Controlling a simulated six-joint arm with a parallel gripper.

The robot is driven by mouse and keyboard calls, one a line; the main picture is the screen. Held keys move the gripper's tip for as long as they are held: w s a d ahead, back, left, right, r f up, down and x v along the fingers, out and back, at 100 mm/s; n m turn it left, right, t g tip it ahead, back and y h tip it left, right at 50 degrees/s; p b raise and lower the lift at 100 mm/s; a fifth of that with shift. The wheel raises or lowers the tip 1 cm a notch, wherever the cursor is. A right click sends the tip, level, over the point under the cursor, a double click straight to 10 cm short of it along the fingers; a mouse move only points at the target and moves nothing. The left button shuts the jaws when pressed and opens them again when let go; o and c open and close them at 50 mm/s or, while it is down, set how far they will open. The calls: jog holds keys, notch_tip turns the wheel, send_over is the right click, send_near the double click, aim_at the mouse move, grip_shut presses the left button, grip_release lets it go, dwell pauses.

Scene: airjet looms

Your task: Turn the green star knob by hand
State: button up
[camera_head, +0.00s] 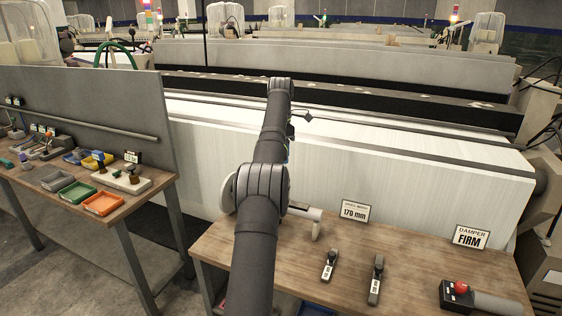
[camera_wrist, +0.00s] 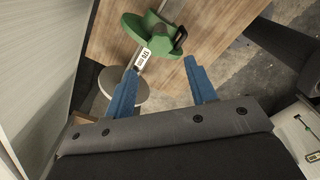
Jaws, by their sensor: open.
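In the wrist view a green lobed part (camera_wrist: 150,36), which looks like the green star knob, sits over the wooden table, at the top of the picture. A grey bar runs beneath it, and a white tag (camera_wrist: 143,57) with dark print is beside it. My gripper (camera_wrist: 162,66) is open, its two blue fingers pointing toward the green part. The fingertips appear short of it, with nothing between them. The left finger overlaps a grey round disc (camera_wrist: 137,88). In the head view the green part is not visible, and my arm hides much of the area around my gripper.
The wooden table (camera_head: 400,262) bears two dark hand tools (camera_head: 329,265) (camera_head: 376,280), a red-button box (camera_head: 458,291), a 170 mm sign (camera_head: 354,211) and a DAMPER FIRM sign (camera_head: 470,237). A side bench (camera_head: 128,212) with trays stands left. A long white loom (camera_head: 400,165) lies behind.

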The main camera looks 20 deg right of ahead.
jog(key=shift+f, duration=3.8)
jog(key=c, duration=0.7)
